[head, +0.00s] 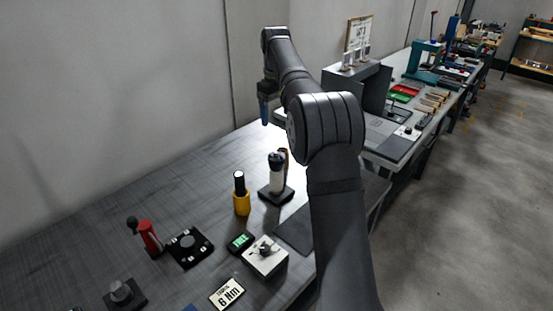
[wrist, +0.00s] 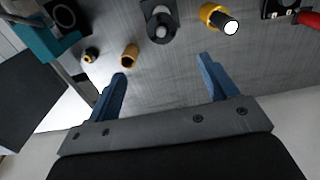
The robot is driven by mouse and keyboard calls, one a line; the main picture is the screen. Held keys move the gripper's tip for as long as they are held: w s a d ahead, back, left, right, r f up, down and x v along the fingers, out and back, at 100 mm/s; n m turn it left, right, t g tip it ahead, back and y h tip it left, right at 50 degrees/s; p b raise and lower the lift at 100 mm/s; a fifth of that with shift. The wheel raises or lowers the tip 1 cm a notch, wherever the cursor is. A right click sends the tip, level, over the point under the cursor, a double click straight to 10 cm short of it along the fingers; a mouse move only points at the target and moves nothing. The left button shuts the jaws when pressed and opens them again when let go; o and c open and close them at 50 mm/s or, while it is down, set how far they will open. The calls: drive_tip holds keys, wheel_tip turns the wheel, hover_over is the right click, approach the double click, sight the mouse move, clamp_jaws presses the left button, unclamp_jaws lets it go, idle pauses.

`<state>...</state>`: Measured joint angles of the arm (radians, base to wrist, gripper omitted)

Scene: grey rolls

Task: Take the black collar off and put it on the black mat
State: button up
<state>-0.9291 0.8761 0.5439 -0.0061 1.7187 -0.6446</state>
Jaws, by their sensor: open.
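A white upright cylinder (head: 276,183) stands on a black base (head: 270,196), with a black part at its top (head: 275,158) that looks like the black collar. In the wrist view the stand (wrist: 160,22) is at the top centre, and I cannot make out the collar clearly there. A flat dark patch, apparently the black mat (head: 296,232), lies at the table's right edge, partly behind my arm. My gripper (wrist: 164,70) is open with nothing between its blue fingers. In the head view my gripper (head: 264,110) is beyond the stand and above the table, apart from everything.
A tan cylinder (wrist: 130,53) is near my left finger in the wrist view. A red-handled lever (head: 150,237), a black plate (head: 189,246) and a white box (head: 265,256) sit nearer. The far-left table is clear.

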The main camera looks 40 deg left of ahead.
hover_over(276, 153)
drive_tip(key=f, duration=0.9)
drive_tip(key=shift+w+a+f, duration=0.2)
drive_tip(key=shift+w, duration=0.1)
drive_tip(key=shift+s+d+f, duration=0.1)
drive_tip(key=shift+d+f, duration=0.05)
drive_tip(key=shift+f, duration=1.25)
drive_tip(key=shift+s+d+f, duration=0.1)
drive_tip(key=shift+f, duration=1.25)
drive_tip(key=c, duration=1.3)
drive_tip(key=shift+r, duration=0.15)
